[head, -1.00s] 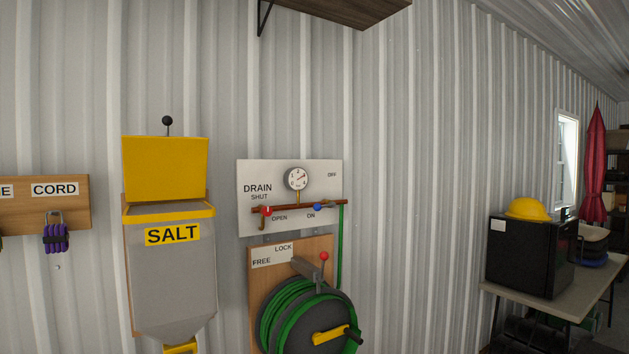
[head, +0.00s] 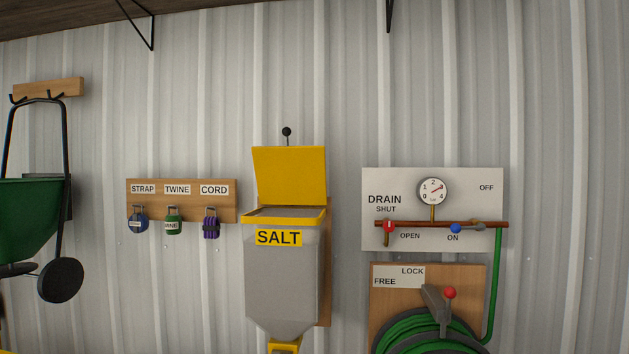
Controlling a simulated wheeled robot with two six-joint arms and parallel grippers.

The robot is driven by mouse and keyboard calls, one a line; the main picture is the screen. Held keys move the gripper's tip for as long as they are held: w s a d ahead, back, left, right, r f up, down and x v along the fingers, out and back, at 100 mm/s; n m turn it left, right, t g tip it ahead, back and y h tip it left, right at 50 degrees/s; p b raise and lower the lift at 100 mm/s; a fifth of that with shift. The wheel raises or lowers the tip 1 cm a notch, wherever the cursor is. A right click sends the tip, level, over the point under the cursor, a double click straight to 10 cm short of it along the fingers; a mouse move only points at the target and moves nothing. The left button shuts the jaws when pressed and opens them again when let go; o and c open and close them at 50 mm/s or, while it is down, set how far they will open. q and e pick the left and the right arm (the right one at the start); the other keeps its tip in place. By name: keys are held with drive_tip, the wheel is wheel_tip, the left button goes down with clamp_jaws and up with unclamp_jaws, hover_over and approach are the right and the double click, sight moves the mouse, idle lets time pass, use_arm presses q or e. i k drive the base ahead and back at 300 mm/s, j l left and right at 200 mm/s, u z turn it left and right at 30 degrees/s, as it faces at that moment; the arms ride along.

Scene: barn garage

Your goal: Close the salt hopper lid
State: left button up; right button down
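The salt hopper (head: 281,280) is a grey bin with a yellow rim and a yellow SALT label, mounted on the wall near the middle of the head view. Its yellow lid (head: 290,176) stands raised, upright at the back of the rim, so the hopper is open at the top. A black ball knob (head: 286,132) on a thin stem sticks up above the lid's top edge. A yellow part (head: 284,346) shows at the hopper's bottom, cut off by the frame. Neither of my grippers is in view.
Left of the hopper, a board (head: 182,187) holds strap, twine and cord bundles; a green wheelbarrow (head: 30,222) hangs farther left. Right are the drain panel (head: 470,195) with gauge and valves, and a green hose reel (head: 430,335). A shelf (head: 80,15) is overhead.

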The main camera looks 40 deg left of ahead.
sight(287, 175)
drive_tip(key=i+u, duration=0.1)
drive_tip(key=u, duration=0.35)
drive_tip(key=i+l+u, duration=0.1)
drive_tip(key=u, duration=0.35)
drive_tip(key=i+l+u, duration=0.1)
drive_tip(key=u, duration=0.35)
drive_tip(key=l+u, duration=0.15)
drive_tip(key=u, duration=0.35)
drive_tip(key=i+l+u, duration=0.1)
drive_tip(key=u, duration=0.35)
drive_tip(key=l+u, duration=0.3)
drive_tip(key=u, duration=0.15)
drive_tip(key=l+u, duration=0.15)
drive_tip(key=u, duration=0.3)
